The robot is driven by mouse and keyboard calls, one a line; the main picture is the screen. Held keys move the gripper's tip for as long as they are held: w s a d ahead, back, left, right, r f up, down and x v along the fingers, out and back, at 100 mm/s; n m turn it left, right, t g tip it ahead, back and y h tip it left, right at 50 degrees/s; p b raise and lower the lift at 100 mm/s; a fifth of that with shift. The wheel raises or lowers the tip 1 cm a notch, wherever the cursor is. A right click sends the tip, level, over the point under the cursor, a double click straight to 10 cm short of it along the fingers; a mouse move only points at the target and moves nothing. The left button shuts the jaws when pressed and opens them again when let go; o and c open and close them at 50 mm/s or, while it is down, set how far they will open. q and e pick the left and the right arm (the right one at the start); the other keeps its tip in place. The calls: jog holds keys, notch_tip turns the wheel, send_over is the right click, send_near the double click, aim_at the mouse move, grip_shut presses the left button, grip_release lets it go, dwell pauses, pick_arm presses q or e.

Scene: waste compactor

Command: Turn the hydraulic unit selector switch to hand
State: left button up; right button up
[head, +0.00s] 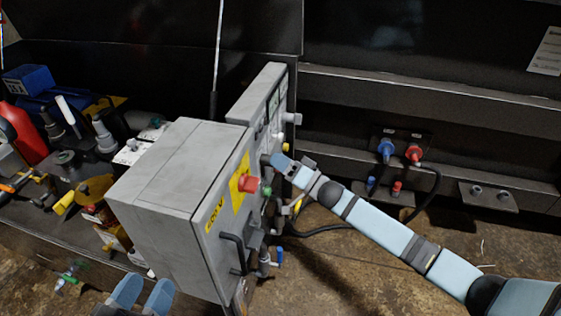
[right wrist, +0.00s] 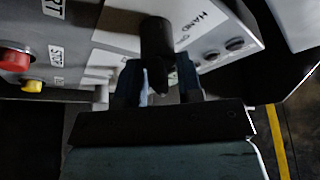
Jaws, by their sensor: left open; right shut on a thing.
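The selector switch (right wrist: 156,40) is a black knob on a grey panel, seen in the right wrist view. A label reading HAND (right wrist: 188,27) is beside it, to the right. My right gripper (right wrist: 158,82) is shut on the knob, one finger on each side. In the head view my right gripper (head: 278,162) reaches in from the right to the side of the grey control box (head: 260,110); the knob is hard to make out there. My left gripper (head: 142,298) is open and empty at the bottom left, in front of the large grey cabinet (head: 170,170).
A red button (right wrist: 15,60) and a yellow button (right wrist: 32,86) sit left of the switch. The cabinet carries a red emergency knob (head: 248,184) and a black handle (head: 232,250). Machine parts crowd the left. Blue and red connectors (head: 400,151) are on the back frame. Floor at right is mostly clear.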

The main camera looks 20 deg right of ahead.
jog(key=shift+n, duration=0.3)
jog(key=n+y, duration=0.2)
jog(key=n, duration=0.1)
jog(key=shift+n+g, duration=0.3)
jog(key=n+g+y, duration=0.1)
jog(key=n, duration=0.3)
jog(key=n+g+y, duration=0.2)
jog(key=n, duration=0.2)
jog(key=shift+s, duration=0.1)
jog(key=n+g, duration=0.1)
jog(key=n, duration=0.2)
jog(key=n+g+y, duration=0.1)
jog(key=n+g, duration=0.1)
jog(key=n, duration=0.1)
jog(key=shift+n+y, duration=0.3)
jog(key=shift+n, duration=0.1)
jog(key=n+g, duration=0.1)
jog(key=n, duration=0.1)
jog(key=n+g, duration=0.1)
jog(key=n, duration=0.2)
jog(key=shift+g, duration=0.3)
jog(key=shift+s+n, duration=0.1)
jog(key=shift+n, duration=0.2)
jog(key=shift+n+g, duration=0.3)
jog(key=shift+n, duration=0.1)
jog(key=o, duration=0.6)
jog(key=shift+c, duration=0.2)
